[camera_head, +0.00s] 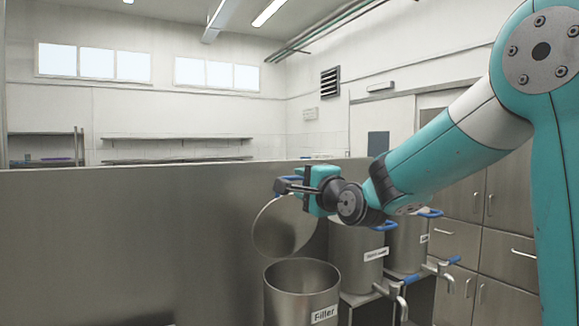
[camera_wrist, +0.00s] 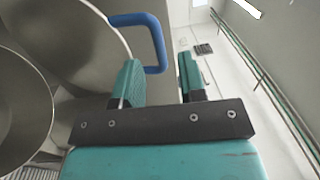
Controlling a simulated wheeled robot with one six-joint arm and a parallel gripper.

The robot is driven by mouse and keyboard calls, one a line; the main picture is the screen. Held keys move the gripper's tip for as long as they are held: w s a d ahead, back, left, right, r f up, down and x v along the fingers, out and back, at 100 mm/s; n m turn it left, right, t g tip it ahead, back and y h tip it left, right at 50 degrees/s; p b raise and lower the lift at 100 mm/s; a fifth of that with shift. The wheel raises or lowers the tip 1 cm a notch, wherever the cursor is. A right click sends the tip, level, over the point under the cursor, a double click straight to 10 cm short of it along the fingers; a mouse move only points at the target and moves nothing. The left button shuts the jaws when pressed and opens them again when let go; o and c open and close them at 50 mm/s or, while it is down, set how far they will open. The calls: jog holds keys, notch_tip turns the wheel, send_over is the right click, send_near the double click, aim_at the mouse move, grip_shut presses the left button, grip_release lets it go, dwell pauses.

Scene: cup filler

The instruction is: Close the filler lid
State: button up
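The filler (camera_head: 302,296) is a steel pot labelled "Filler", and its round mouth is uncovered. Its lid (camera_head: 284,230) stands raised and steeply tilted above the pot. My gripper (camera_head: 287,186) is at the lid's upper edge in the head view. In the wrist view the lid (camera_wrist: 85,45) fills the upper left, with the filler (camera_wrist: 22,105) at the left edge. The lid's blue handle (camera_wrist: 153,38) lies just beyond my gripper (camera_wrist: 162,75), its lower bend beside the left finger. The fingers are apart, with a clear gap between them. Contact with the handle cannot be told.
Two more steel pots with taps, (camera_head: 357,262) and (camera_head: 408,245), stand right of the filler. A tall steel panel (camera_head: 130,245) spans the left and middle. Cabinets (camera_head: 490,250) stand at the right. Room above the filler's mouth is open beneath the lid.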

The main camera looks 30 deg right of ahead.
aim_at(295, 179)
jog(key=w+p, duration=0.1)
jog(key=w, duration=0.3)
jog(key=w+p, duration=0.1)
jog(key=w, duration=0.1)
jog(key=shift+w+r+p, duration=0.25)
jog(key=shift+w+p, duration=0.1)
jog(key=shift+d, duration=0.1)
grip_shut()
